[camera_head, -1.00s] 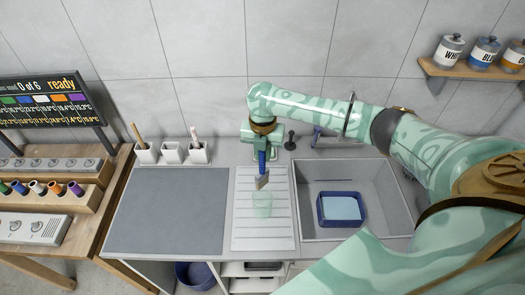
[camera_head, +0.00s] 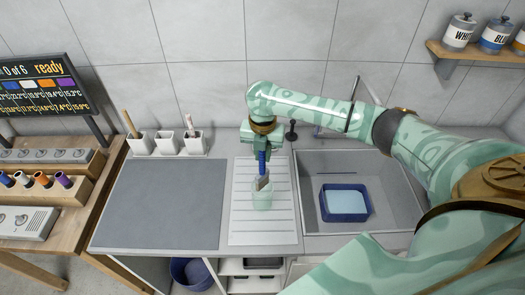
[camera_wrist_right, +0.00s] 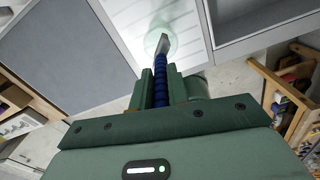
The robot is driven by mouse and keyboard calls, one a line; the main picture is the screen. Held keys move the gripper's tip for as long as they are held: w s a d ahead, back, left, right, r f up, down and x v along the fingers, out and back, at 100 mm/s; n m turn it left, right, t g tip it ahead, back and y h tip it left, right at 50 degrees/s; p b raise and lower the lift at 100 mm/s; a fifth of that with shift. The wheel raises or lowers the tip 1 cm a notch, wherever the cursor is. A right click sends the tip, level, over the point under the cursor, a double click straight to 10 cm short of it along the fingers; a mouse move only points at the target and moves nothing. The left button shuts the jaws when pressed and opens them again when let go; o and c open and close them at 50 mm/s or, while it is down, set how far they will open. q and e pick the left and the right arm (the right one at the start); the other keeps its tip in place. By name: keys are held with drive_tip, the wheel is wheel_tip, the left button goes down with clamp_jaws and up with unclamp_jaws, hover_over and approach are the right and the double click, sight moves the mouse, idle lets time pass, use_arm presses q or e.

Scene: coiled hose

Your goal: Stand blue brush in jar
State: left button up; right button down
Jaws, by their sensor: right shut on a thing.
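The blue brush (camera_head: 262,170) hangs upright, bristles down, from my right gripper (camera_head: 261,151), which is shut on its blue handle. The clear, greenish jar (camera_head: 262,200) stands on the white ribbed drainboard. The brush's grey-brown bristle end overlaps the jar's upper part in the head view, seemingly at or just inside the mouth. In the right wrist view the blue handle (camera_wrist_right: 160,84) sits between the fingers, and its tip overlaps the faint round jar (camera_wrist_right: 157,42). Exact depth in the jar is unclear. My left gripper is out of view.
The drainboard (camera_head: 245,228) lies between a dark grey mat (camera_head: 160,205) and a sink (camera_head: 400,200) holding a blue tub (camera_head: 345,203). Small white cups (camera_head: 167,143), some with brushes, stand at the back near a black knob (camera_head: 292,131). The drainboard around the jar is clear.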

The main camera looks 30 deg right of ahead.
sight(263, 167)
drive_tip(key=shift+f+b, duration=1.35)
drive_tip(key=shift+f, duration=1.8)
drive_tip(key=c, duration=1.3)
unclamp_jaws()
drive_tip(key=shift+r, duration=0.15)
wheel_tip(263, 167, up, 16)
drive_tip(key=p, duration=0.3)
